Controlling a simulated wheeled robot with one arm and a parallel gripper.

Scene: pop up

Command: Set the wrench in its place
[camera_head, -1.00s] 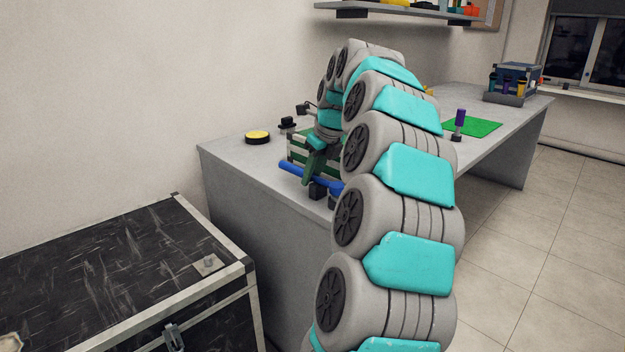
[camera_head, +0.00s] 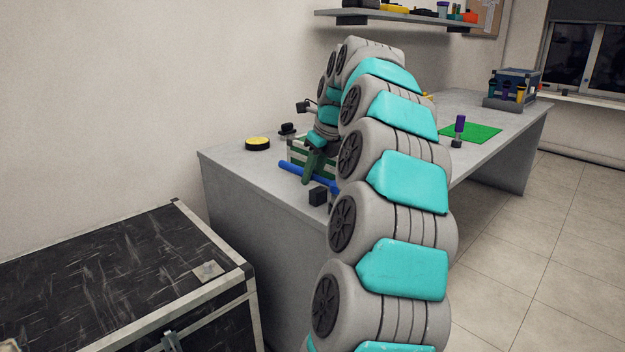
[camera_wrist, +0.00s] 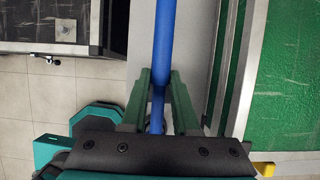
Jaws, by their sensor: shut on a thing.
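A long blue bar (camera_head: 292,167), which looks like the wrench or its handle, is at the front edge of the grey workbench. In the wrist view the blue bar (camera_wrist: 164,45) runs between the green fingers of my gripper (camera_wrist: 161,82), which are shut on it. In the head view my gripper (camera_head: 313,168) is at the bar, partly covered by my arm. The bar's right end is hidden behind the arm. No wrench jaw shape can be made out, and no marked place for it is clear.
A green case (camera_head: 298,155) stands right behind the bar; it fills the right of the wrist view (camera_wrist: 290,75). A yellow-black disc (camera_head: 258,143) lies at the back left. A green mat (camera_head: 478,132) is farther along the bench. A black trunk (camera_head: 110,270) stands at the left.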

